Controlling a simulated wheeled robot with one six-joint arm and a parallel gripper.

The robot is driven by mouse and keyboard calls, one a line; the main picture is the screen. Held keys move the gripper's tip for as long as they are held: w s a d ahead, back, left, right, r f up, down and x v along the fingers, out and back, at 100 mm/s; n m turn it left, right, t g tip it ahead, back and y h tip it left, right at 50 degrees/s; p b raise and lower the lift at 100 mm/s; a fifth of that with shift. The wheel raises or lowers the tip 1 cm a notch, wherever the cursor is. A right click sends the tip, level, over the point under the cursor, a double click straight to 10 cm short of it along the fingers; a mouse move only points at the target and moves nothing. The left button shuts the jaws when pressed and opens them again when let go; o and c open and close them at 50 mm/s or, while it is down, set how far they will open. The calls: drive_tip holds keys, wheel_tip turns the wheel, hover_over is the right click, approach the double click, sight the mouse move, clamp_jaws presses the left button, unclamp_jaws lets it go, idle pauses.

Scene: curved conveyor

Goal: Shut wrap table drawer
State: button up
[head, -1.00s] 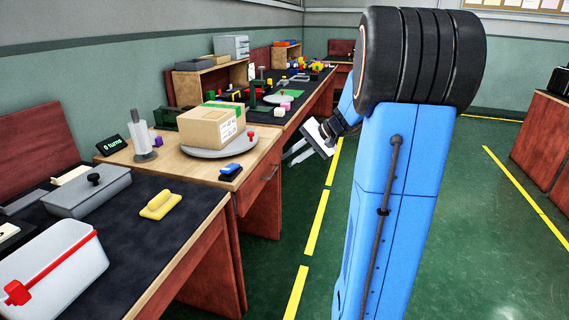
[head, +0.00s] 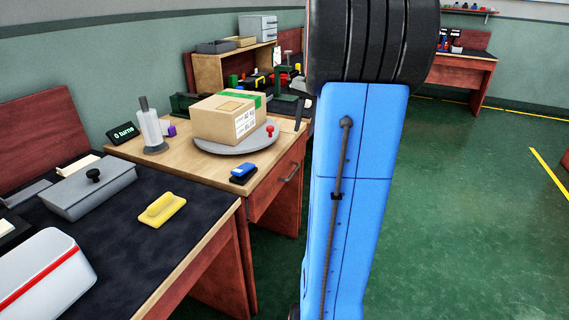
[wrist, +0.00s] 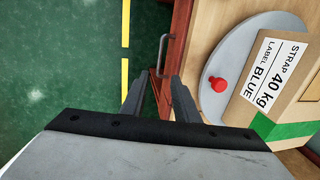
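The wrap table (head: 180,157) is a light wooden table with reddish-brown sides, left of my arm in the head view. Its drawer (head: 275,187) has a reddish-brown front and a grey bar handle (head: 290,172). I cannot tell how far the drawer stands out. In the wrist view the handle (wrist: 161,45) is just beyond the fingertips, beside the table edge. My gripper (wrist: 159,76) is open, its two fingers apart with nothing between them. In the head view my arm hides the gripper.
A taped box (head: 222,122) sits on a grey turntable (head: 215,147) with a red knob. A blue-and-black tool (head: 243,173) lies near the table's front edge. A dark-topped bench (head: 110,235) adjoins at the near left. Green floor (head: 470,200) is open at right.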

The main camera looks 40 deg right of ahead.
sight(294, 172)
drive_tip(key=w+f, duration=0.1)
drive_tip(key=f, duration=0.4)
drive_tip(key=w+a+f, duration=0.1)
drive_tip(key=f, duration=0.5)
drive_tip(key=w+f, duration=0.1)
drive_tip(key=f, duration=0.5)
drive_tip(key=shift+a, duration=0.15)
clamp_jaws()
